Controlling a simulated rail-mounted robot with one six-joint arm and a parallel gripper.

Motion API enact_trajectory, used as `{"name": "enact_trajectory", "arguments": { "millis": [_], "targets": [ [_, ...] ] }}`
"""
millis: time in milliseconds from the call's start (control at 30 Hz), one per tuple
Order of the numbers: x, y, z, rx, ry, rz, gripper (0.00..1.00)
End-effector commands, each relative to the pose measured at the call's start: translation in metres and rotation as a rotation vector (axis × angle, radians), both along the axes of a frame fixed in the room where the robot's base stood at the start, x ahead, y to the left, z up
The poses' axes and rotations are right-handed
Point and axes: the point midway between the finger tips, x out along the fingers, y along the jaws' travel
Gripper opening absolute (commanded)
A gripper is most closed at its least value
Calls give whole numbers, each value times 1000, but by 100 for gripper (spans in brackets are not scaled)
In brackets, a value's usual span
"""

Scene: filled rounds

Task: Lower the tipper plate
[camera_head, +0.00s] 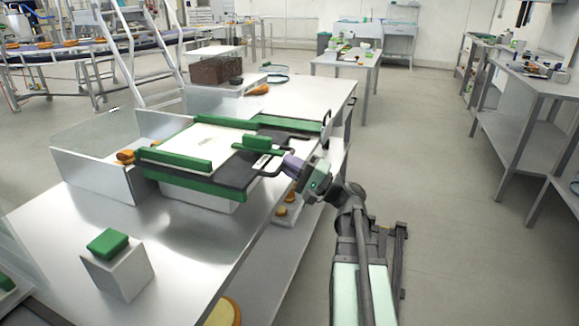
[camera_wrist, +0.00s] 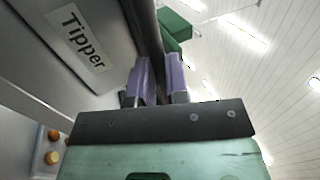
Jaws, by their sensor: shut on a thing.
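The tipper plate (camera_head: 205,143) is a pale panel in a dark frame with green bars. It lies close to level on a white base on the metal table; a slight tilt is hard to tell. A black handle (camera_head: 272,170) sticks out from its near right side. My gripper (camera_head: 289,164) has its purple fingers shut on this handle. In the wrist view, the fingers of my gripper (camera_wrist: 160,80) close around a dark bar, and a label reading "Tipper" (camera_wrist: 78,37) is on a pale face to the left. The grip's exact contact is partly hidden.
A clear-walled bin (camera_head: 92,160) with brown rounds stands left of the plate. A green block on a white cube (camera_head: 120,270) is at the front of the table (camera_head: 190,250). The floor (camera_head: 425,180) on the right is clear.

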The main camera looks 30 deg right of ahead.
Motion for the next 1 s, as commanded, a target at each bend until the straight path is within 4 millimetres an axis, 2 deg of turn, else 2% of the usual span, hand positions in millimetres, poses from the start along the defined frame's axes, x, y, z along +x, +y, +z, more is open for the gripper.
{"name": "enact_trajectory", "arguments": {
  "millis": [33, 433, 467, 600, 867, 1000],
  "targets": [
    [-1, 2, -8, -13, 12, 3, 0],
    [-2, 3, -10, -14, 12, 4, 0],
    [-2, 3, -10, -14, 12, 4, 22],
    [-2, 3, -9, -13, 10, 4, 40],
    [-4, 0, -10, -12, 9, 2, 40],
    [-22, -13, -21, -11, 10, -1, 40]
  ]
}}
